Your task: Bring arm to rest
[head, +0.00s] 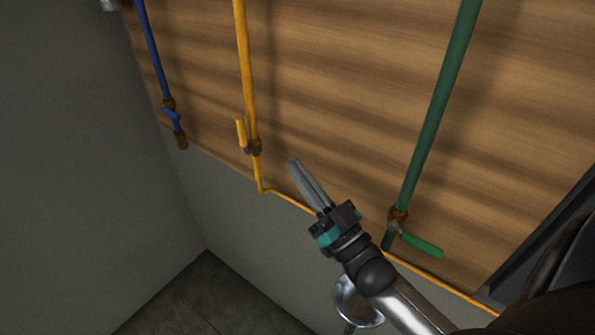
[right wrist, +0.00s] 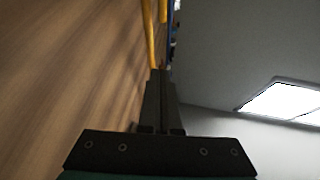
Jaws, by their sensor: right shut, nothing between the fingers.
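My right gripper (head: 293,166) reaches in from the lower right in the head view, and its two grey fingers lie together, shut and empty. It is in front of the wooden panel's lower edge, between the yellow pipe and the green pipe, and appears apart from both. In the right wrist view its fingers (right wrist: 159,75) point up the picture, closed, with the wooden panel on the left. My left gripper is not in view.
The wooden panel (head: 330,80) carries a blue pipe (head: 150,45), a yellow pipe (head: 246,70) with a yellow handle, and a green pipe (head: 440,95) with a green handle (head: 421,245). A shiny round metal object (head: 355,305) sits below my wrist. Grey wall (head: 70,150) fills the left.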

